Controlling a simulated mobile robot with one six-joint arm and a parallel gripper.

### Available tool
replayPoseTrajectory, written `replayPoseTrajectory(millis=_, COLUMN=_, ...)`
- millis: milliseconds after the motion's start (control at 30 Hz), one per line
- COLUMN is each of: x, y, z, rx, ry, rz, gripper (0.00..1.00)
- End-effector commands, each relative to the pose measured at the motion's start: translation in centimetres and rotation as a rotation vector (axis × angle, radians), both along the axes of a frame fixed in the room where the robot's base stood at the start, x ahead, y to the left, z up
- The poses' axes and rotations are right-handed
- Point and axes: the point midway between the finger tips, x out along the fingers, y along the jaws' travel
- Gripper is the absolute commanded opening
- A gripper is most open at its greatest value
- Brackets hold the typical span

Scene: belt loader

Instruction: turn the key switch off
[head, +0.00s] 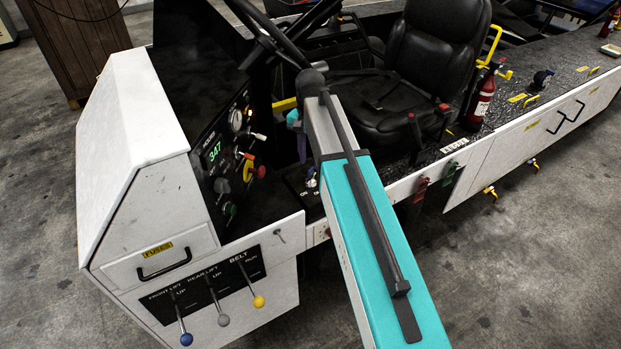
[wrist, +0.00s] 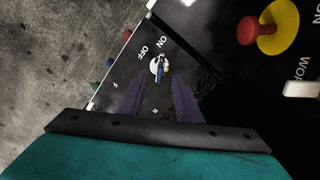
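The key switch (wrist: 158,67) shows in the wrist view as a pale round plate with a blue key on a dark panel. ON and OFF are lettered beside it. The key's upper end points toward ON. In the head view the key switch (head: 311,181) is small, on the dark panel left of the seat. My gripper (wrist: 159,82) is open in the wrist view. Its two purplish fingers reach toward the switch, one on each side of the key in the picture, with nothing between them. I cannot tell whether they touch it. In the head view my arm partly hides the gripper.
A red knob on a yellow disc (wrist: 268,28) stands upper right in the wrist view. The gauge panel (head: 226,150) stands left of the arm, the steering wheel (head: 280,40) above, and the black seat (head: 425,60) to the right. Three belt and lift levers (head: 223,319) are below.

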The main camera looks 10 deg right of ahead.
Motion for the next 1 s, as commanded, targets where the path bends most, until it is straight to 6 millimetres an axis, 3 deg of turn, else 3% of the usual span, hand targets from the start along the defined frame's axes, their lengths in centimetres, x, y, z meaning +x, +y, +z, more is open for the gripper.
replayPoseTrajectory(millis=500, x=0.0, y=-0.1, z=-5.6, rx=0.000, ry=0.000, rz=-0.001, gripper=0.32)
replayPoseTrajectory(millis=1000, x=0.0, y=-0.2, z=-7.0, rx=0.000, ry=0.000, rz=-0.002, gripper=0.32)
